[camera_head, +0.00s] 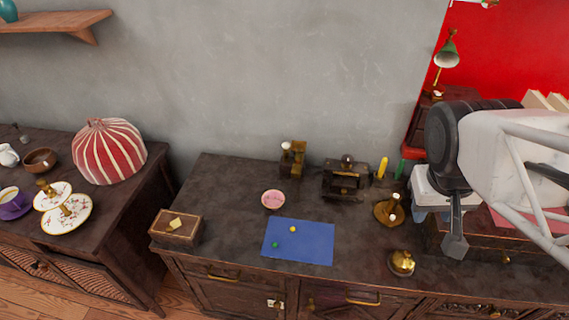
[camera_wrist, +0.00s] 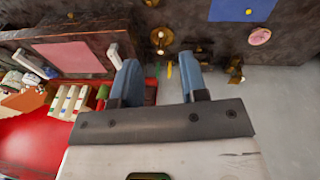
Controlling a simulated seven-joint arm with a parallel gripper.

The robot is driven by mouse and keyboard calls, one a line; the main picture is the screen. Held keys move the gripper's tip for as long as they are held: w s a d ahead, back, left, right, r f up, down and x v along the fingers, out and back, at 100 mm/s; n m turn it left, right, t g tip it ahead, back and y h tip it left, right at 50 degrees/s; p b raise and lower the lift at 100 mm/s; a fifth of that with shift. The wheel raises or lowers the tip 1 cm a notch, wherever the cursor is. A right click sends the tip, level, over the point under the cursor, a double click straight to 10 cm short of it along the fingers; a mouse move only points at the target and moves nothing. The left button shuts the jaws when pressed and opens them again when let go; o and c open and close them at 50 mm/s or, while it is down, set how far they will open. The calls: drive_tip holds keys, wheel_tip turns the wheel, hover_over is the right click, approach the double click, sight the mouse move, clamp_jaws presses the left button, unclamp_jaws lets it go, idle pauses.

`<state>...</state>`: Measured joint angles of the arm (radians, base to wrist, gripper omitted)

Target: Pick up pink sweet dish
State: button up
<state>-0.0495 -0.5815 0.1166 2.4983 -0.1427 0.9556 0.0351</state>
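The pink sweet dish (camera_head: 273,199) is a small round pink bowl on the dark cabinet top, just behind the blue mat (camera_head: 298,240). It also shows at the upper right of the wrist view (camera_wrist: 260,36). My gripper (camera_head: 455,245) hangs at the right of the head view, well to the right of the dish and apart from it. In the wrist view my gripper (camera_wrist: 160,75) has its two blue-grey fingers spread with nothing between them.
A wooden box (camera_head: 176,228) stands left of the mat. A dark machine (camera_head: 345,181), a brass stand (camera_head: 390,210) and a brass bell (camera_head: 401,262) stand to the right. A yellow ball (camera_head: 292,229) and a green ball (camera_head: 275,245) lie on the mat. The wall rises behind.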

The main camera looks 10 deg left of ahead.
drive_tip(key=w+a+f+n+h, duration=0.3)
drive_tip(key=w+f+n+h, duration=0.4)
drive_tip(key=w, duration=0.3)
drive_tip(key=n+t+y, duration=0.4)
drive_tip(key=n+t, duration=0.8)
drive_tip(key=n, duration=0.8)
approach(282, 200)
drive_tip(key=shift+s+r, duration=0.55)
drive_tip(key=shift+s, duration=0.15)
drive_tip(key=shift+m, duration=0.3)
drive_tip(key=shift+w, duration=0.1)
drive_tip(key=shift+x, duration=1.2)
drive_tip(key=shift+x, duration=2.6)
